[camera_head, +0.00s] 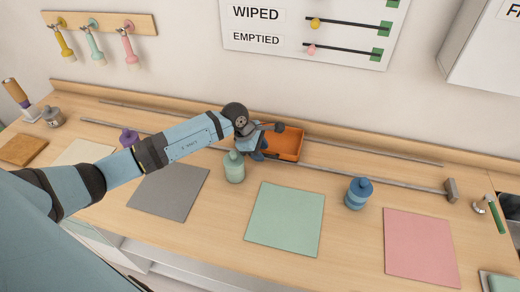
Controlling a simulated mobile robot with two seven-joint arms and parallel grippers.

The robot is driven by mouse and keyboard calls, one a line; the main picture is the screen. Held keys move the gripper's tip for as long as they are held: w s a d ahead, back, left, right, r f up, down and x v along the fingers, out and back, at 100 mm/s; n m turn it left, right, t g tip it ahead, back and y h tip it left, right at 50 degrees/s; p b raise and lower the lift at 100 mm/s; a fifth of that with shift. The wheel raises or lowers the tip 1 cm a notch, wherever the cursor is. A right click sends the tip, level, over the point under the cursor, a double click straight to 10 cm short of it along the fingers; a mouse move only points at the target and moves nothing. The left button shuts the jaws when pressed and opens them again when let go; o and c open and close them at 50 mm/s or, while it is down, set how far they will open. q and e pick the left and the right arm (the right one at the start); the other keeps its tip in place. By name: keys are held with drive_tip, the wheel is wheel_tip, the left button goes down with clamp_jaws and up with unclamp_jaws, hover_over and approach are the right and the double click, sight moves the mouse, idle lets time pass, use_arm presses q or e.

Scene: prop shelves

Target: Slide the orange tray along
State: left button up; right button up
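The orange tray (287,145) sits between two metal rails at the back of the wooden counter, near the middle of the camera_head view. My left arm reaches in from the left. My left gripper (267,141) is at the tray's left end, and its dark parts overlap the tray's left edge. The wrist and gripper hide that end of the tray, so I cannot tell whether the fingers are closed on its wall. The visible part of the tray looks empty. My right gripper is not in view.
The front rail (375,177) runs right to a grey end block (450,189). A green bottle (234,167) stands just in front of my gripper. A blue bottle (358,193) stands farther right. Grey, green (285,219) and pink mats lie in front. The track right of the tray looks clear.

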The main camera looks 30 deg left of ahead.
use_arm(q)
drive_tip(key=shift+d+f, duration=0.1)
drive_tip(key=shift+f, duration=0.05)
clamp_jaws()
drive_tip(key=w+d+b, duration=0.2)
drive_tip(key=d, duration=0.5)
drive_tip(key=w+d+b, duration=0.2)
drive_tip(key=d+b, duration=0.1)
drive_tip(key=d, duration=0.5)
drive_tip(key=w+d+b, duration=0.2)
drive_tip(key=d+b, duration=0.1)
drive_tip(key=d, duration=0.4)
drive_tip(key=shift+d+f, duration=0.1)
drive_tip(key=shift+d, duration=0.2)
drive_tip(key=shift+w+d, duration=0.15)
drive_tip(key=shift+d, duration=0.6)
drive_tip(key=shift+c, duration=0.7)
unclamp_jaws()
drive_tip(key=shift+o, duration=0.7)
